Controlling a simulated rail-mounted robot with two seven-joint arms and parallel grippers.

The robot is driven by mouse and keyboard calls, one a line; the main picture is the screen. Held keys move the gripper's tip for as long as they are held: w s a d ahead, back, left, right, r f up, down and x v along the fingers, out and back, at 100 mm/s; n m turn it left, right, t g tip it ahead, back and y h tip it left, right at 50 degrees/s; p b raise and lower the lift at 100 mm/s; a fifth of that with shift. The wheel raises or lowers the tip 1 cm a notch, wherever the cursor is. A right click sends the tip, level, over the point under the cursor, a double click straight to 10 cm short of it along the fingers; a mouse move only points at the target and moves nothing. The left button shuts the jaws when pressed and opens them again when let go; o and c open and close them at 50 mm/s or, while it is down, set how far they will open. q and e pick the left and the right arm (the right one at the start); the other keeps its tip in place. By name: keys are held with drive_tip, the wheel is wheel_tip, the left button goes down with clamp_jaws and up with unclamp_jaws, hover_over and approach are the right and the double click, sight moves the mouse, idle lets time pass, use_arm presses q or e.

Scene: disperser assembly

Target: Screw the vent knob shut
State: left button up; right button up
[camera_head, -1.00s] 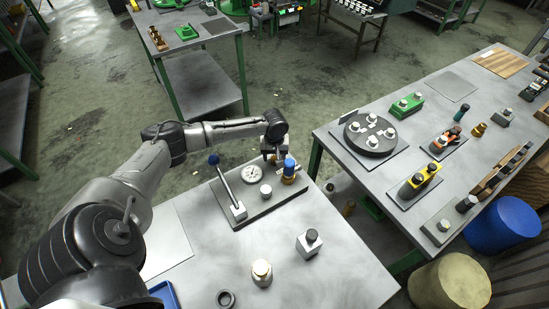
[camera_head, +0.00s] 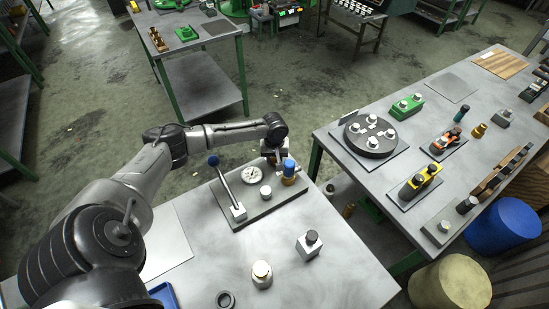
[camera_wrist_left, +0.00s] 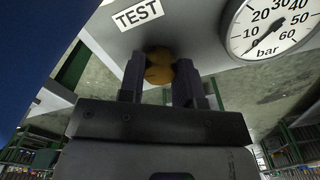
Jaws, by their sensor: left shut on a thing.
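The brass vent knob (camera_wrist_left: 160,75) shows in the left wrist view, between the two fingers of my left gripper (camera_wrist_left: 160,84). The fingers are shut on its sides. In the head view my left gripper (camera_head: 272,160) is at the back edge of the test plate (camera_head: 250,214), between the gauge and the blue-topped brass fitting. The knob cannot be made out there. A white TEST label (camera_wrist_left: 138,13) is close to the knob in the wrist view. My right gripper is not in view.
The pressure gauge (camera_head: 252,174) stands beside my gripper. The blue-topped fitting (camera_head: 289,172) is close on its right. A blue-ended lever (camera_head: 225,184) stands on the left. The front table (camera_head: 330,275) has clear room around several small parts.

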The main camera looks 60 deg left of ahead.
use_arm(q)
drive_tip(key=shift+r+m+p, duration=0.2)
drive_tip(key=shift+m+p, duration=0.4)
drive_tip(key=shift+p, duration=0.3)
drive_tip(key=m+p, duration=0.2)
drive_tip(key=shift+r+p, duration=0.1)
drive_tip(key=shift+p, duration=0.25)
drive_tip(key=m+p, duration=0.1)
drive_tip(key=m, duration=0.2)
drive_tip(key=shift+p, duration=0.4)
drive_tip(key=m+p, duration=0.1)
drive_tip(key=m, duration=0.1)
drive_tip(key=shift+f+m, duration=0.2)
drive_tip(key=shift+m, duration=0.2)
drive_tip(key=m+p, duration=0.1)
drive_tip(key=m, duration=0.1)
drive_tip(key=shift+m, duration=0.4)
drive_tip(key=m, duration=0.3)
drive_tip(key=shift+m, duration=0.3)
drive_tip(key=m, duration=0.3)
drive_tip(key=shift+f, duration=0.1)
drive_tip(key=shift+m, duration=1.7)
